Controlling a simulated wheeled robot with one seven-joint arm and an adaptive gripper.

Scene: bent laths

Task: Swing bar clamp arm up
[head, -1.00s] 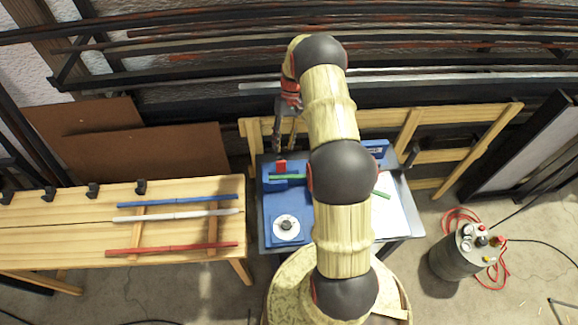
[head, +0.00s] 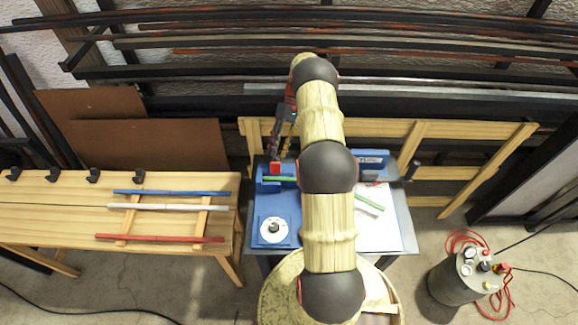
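A blue fixture (head: 263,187) stands at the back left of the small work table. A red block (head: 276,168) sits on it, with a green strip (head: 280,179) lying across just in front. I cannot make out a separate bar clamp arm at this size; the red block may be part of the clamp. My gripper (head: 281,150) points down just above and behind the red block. Its fingers are small and dark here, so I cannot tell whether they are open or touch the block. My arm hides the middle of the table.
A blue plate with a white dial (head: 273,231) lies at the table's front left. A white sheet (head: 385,228) with a pale green strip (head: 370,204) is on the right. A wooden bench (head: 70,215) at left carries blue, white and red laths. A grey canister (head: 462,277) stands right.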

